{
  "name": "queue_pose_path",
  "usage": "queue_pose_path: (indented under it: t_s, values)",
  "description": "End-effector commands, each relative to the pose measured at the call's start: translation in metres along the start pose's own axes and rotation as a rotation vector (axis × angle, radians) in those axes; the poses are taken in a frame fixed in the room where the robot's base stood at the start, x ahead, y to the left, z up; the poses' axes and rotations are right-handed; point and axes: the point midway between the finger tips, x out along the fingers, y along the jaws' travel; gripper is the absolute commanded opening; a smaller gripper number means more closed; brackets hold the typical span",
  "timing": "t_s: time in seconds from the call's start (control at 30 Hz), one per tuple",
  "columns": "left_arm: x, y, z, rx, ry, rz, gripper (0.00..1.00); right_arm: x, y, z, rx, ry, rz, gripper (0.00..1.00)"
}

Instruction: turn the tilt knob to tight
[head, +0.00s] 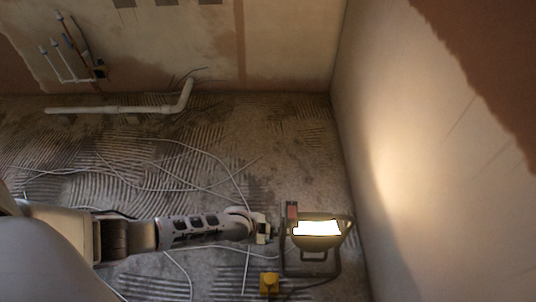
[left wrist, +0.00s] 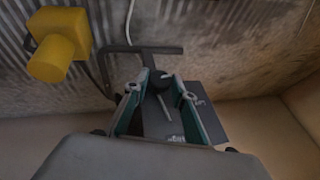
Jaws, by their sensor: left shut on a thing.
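A work lamp (head: 322,243) stands on a dark tubular stand on the floor near the right wall, its face lit. My left gripper (head: 275,229) reaches the lamp's left side from the left. In the left wrist view, the two fingers (left wrist: 163,84) are closed around the dark tilt knob (left wrist: 160,80) at the side of the lamp. Part of the knob is hidden between the fingers, and I cannot read its setting. The dark lamp body (left wrist: 205,112) lies behind the fingers. My right gripper is not in view.
A yellow box (head: 269,284) sits on the floor near the lamp stand; it also shows in the left wrist view (left wrist: 60,45). Loose white cables (head: 165,174) cross the ridged floor. A white pipe (head: 120,109) runs along the back wall. The plastered wall (head: 425,190) is close on the right.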

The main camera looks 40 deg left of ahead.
Motion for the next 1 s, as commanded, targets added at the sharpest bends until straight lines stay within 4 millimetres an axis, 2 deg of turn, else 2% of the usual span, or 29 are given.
queue_pose_path:
  t_s: [0.23, 0.57, 0.8, 1.0]
  values:
    - [-0.001, 0.0, -0.001, 0.036, 0.0, -0.092, 0.04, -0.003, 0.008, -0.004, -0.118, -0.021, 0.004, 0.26]
    - [0.001, 0.006, -0.001, 0.079, 0.005, -0.196, 0.04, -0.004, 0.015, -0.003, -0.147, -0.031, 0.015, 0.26]
    - [0.005, 0.015, 0.0, 0.111, 0.008, -0.267, 0.04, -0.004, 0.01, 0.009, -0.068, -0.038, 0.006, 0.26]
    - [0.004, 0.014, 0.001, 0.135, 0.005, -0.322, 0.04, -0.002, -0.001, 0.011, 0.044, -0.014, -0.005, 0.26]
